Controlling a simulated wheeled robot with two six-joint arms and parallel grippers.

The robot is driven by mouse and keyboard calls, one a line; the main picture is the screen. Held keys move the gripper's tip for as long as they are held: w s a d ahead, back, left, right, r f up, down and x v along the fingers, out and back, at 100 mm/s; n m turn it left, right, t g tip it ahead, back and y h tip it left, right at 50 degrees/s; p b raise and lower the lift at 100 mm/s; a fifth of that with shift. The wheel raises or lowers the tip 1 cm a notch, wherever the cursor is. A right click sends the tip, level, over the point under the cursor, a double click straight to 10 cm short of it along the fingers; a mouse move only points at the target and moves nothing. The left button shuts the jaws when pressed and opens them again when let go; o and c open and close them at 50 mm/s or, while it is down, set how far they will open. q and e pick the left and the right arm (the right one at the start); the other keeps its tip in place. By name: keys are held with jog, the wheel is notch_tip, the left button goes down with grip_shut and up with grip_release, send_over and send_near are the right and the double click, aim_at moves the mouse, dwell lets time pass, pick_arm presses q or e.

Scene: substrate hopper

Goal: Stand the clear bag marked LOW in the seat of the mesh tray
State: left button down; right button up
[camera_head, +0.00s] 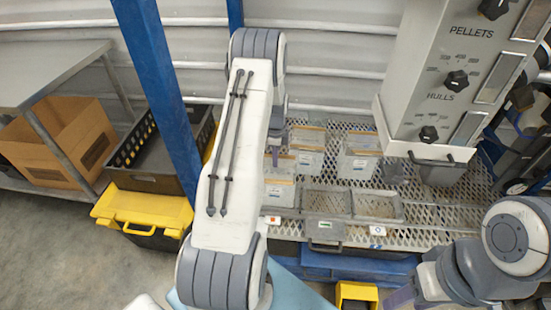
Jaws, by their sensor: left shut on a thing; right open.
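Several clear bags with tan top strips stand on the mesh bench: one at the back (309,160), one to its right (357,163), and one nearer (279,192), partly behind my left arm. I cannot read LOW on any of them. The mesh tray (352,219) lies in front of them with two empty framed bays. My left gripper (276,157) points down at the upper end of the nearer bag and looks shut on it; my arm hides most of the jaws. My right gripper (398,298) is open at the bottom right edge, mostly cut off, away from the bags.
A grey hopper panel marked PELLETS and HULLS (445,80) overhangs the right, with a grey cup (440,174) below. Left are a black crate (150,182), yellow bin (145,210) and blue post (165,90).

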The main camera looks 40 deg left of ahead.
pick_arm(q)
jog(key=shift+f, duration=0.2)
jog(key=c, duration=0.9)
grip_release()
jog(key=shift+r, duration=0.15)
notch_tip(320, 180, up, 10)
jog(key=shift+r, duration=0.15)
